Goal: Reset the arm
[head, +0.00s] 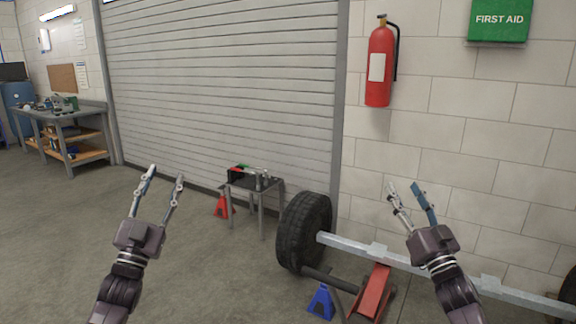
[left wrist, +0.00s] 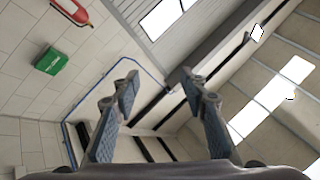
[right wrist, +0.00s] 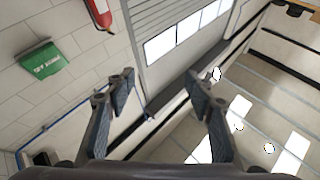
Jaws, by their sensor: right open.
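My left gripper (head: 165,177) is raised at the left of the head view, fingers up and spread, with nothing between them. In the left wrist view its two fingertips (left wrist: 160,92) stand apart, with wall and ceiling behind. My right gripper (head: 404,190) is raised at the right of the head view, in front of the block wall and above the metal axle beam (head: 378,252). In the right wrist view its fingertips (right wrist: 157,90) are apart and empty. Both arms point upward.
A tire (head: 304,232) on the axle stands between my arms, with a red jack (head: 372,292) and blue stand (head: 321,301) below. A small tool table (head: 256,187) and red stand (head: 223,206) are near the shutter. A workbench (head: 68,116) is far left. Floor at left is clear.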

